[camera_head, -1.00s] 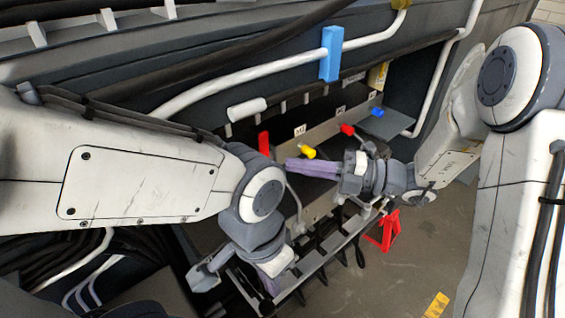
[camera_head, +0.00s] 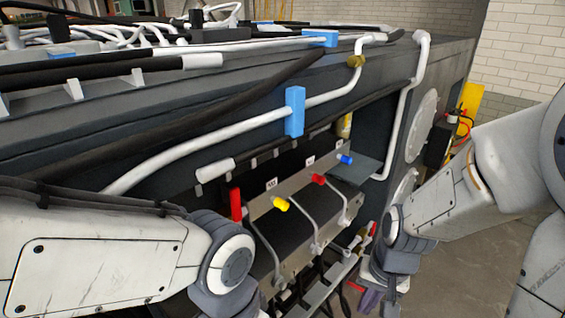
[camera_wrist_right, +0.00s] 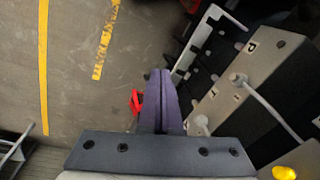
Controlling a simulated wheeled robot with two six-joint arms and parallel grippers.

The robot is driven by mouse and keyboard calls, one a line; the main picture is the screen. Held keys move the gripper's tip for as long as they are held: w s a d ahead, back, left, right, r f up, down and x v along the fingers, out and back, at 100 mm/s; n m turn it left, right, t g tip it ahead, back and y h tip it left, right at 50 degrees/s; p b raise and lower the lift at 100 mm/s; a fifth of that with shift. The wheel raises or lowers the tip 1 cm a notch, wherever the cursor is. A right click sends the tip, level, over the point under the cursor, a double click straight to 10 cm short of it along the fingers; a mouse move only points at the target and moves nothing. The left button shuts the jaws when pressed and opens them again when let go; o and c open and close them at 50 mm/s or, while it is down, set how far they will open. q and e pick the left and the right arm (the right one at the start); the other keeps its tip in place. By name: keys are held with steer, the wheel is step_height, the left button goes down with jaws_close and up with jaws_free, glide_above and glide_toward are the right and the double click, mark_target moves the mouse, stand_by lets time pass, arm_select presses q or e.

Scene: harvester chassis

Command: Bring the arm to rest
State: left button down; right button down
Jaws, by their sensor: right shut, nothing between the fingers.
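My right arm comes in from the right in the head view, with its forearm angled down to the left. My right gripper (camera_head: 370,300) points down at the bottom edge, in front of the lever bank, and only part of its purple fingers shows. In the right wrist view the purple fingers (camera_wrist_right: 160,75) lie together, with nothing between them. My left arm reaches in from the left, low in front of the chassis (camera_head: 215,105). Its wrist joint shows, but its gripper is below the frame.
The lever panel (camera_head: 262,208) has a yellow knob (camera_head: 281,204), a blue knob (camera_head: 345,159) and red ones. A white pipe (camera_head: 395,125) runs along the chassis. In the right wrist view, a red object (camera_wrist_right: 136,101) is near the fingers; open floor (camera_wrist_right: 75,100) lies left.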

steer(key=s+a+f+n+b, duration=0.5)
steer(key=s+a+n+b, duration=0.6)
steer(key=a+n+b, duration=0.1)
steer(key=shift+s+f+g+b, duration=0.3)
steer(key=shift+f+g+b, duration=0.1)
